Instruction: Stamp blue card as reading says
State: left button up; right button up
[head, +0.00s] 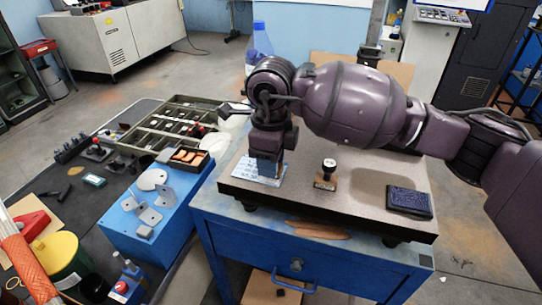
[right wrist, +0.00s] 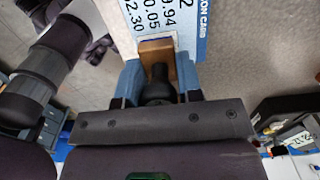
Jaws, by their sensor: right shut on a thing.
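My right gripper (head: 267,168) is over the blue card (head: 244,169) on the grey bench plate. In the right wrist view its blue fingers (right wrist: 158,78) are shut on a stamp with a black handle and wooden block (right wrist: 156,47). The block is at the card's edge; I cannot tell if it touches. The card (right wrist: 160,14) shows printed numbers and a blue border with partly visible lettering. A second stamp (head: 327,174) stands upright on the plate, right of the gripper. A dark blue ink pad (head: 409,202) lies further right. My left gripper is not in view.
A small display (right wrist: 299,141) at the right of the wrist view has digits too small to read surely. A divided tray (head: 165,128) and a blue box with metal pieces (head: 150,200) stand left of the plate. The plate between stamp and ink pad is clear.

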dwell(0.7)
jog(key=shift+f+b, duration=0.3)
jog(key=shift+f, duration=0.15)
dwell(0.4)
jog(key=shift+f, duration=0.2)
dwell(1.0)
jog(key=shift+s, duration=0.1)
dwell(0.4)
jog(key=shift+r, duration=0.5)
jog(key=shift+r+p, duration=0.85)
jog(key=shift+r, duration=1.15)
jog(key=shift+r+p, duration=0.4)
jog(key=shift+r, duration=0.75)
